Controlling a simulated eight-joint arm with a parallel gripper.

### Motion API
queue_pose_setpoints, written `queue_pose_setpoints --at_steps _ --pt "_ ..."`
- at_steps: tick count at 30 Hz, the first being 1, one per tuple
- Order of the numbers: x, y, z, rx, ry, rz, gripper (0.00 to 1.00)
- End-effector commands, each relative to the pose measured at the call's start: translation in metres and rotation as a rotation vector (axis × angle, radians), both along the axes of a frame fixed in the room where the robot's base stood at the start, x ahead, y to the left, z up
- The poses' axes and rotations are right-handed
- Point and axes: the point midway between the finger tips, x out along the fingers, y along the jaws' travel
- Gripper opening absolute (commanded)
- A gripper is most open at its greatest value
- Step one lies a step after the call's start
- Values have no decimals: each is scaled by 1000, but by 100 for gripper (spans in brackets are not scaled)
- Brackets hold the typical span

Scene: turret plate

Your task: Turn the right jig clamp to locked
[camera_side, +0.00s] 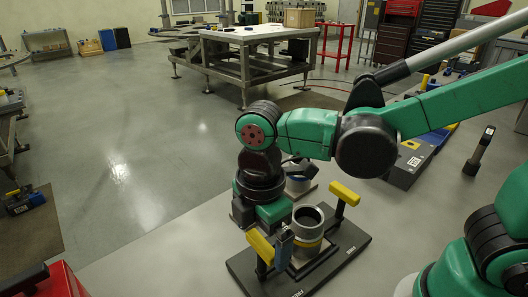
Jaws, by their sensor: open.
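A dark turret plate (344,262) lies on the floor and bears a grey cylinder with an open dark top (308,222) and a yellow band. Two clamps with yellow handles stand on the plate. The right one (345,193) is at the far right side, on a dark post. The left one (260,245) is at the near left side. My gripper (284,247) points down between the left handle and the cylinder, open, apart from the right clamp. Whether it touches the left handle or cylinder I cannot tell. My wrist hides part of the plate.
A dark case with yellow and blue parts (408,162) and a dark upright post (480,150) are at the right. Open floor lies left; a metal table (250,55) stands far back.

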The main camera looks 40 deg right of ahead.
Motion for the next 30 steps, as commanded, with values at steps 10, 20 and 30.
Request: queue_pose_setpoints --at_steps 10,20,30 --pt "0 0 41 0 0 1 100" --pt "0 0 50 0 0 1 100" --pt "11 -39 46 91 -143 -411 100"
